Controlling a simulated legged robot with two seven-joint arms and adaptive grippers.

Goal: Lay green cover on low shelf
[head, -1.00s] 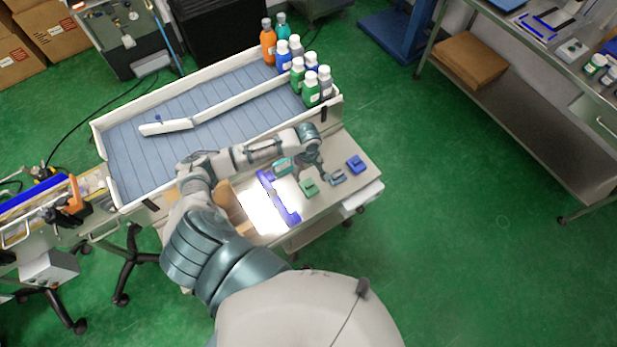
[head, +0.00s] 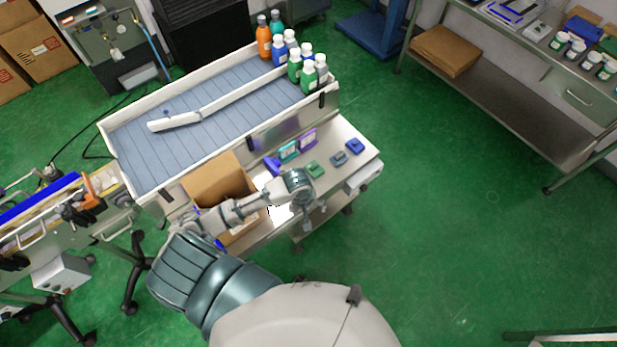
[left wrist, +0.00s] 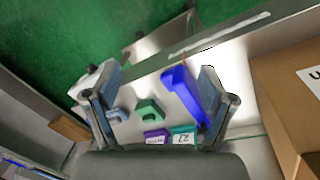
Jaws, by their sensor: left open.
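A small green cover (head: 314,169) lies on the white table (head: 345,135), beside a grey-blue piece (head: 338,158) and a blue piece (head: 355,146). In the left wrist view the green cover (left wrist: 150,109) shows between the fingers, farther off and not gripped. My left gripper (head: 306,215) is open and empty at the table's near edge, on my side of the green cover. A low shelf (head: 318,226) shows under the table, partly hidden by my arm. My right gripper is not in view.
A teal box (head: 289,150) and a purple box (head: 308,138) stand behind the green cover. An open cardboard box (head: 215,180) is left of them. A blue bar (left wrist: 183,94) lies near a finger in the wrist view. Bottles (head: 295,65) crowd the conveyor end. Floor right is clear.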

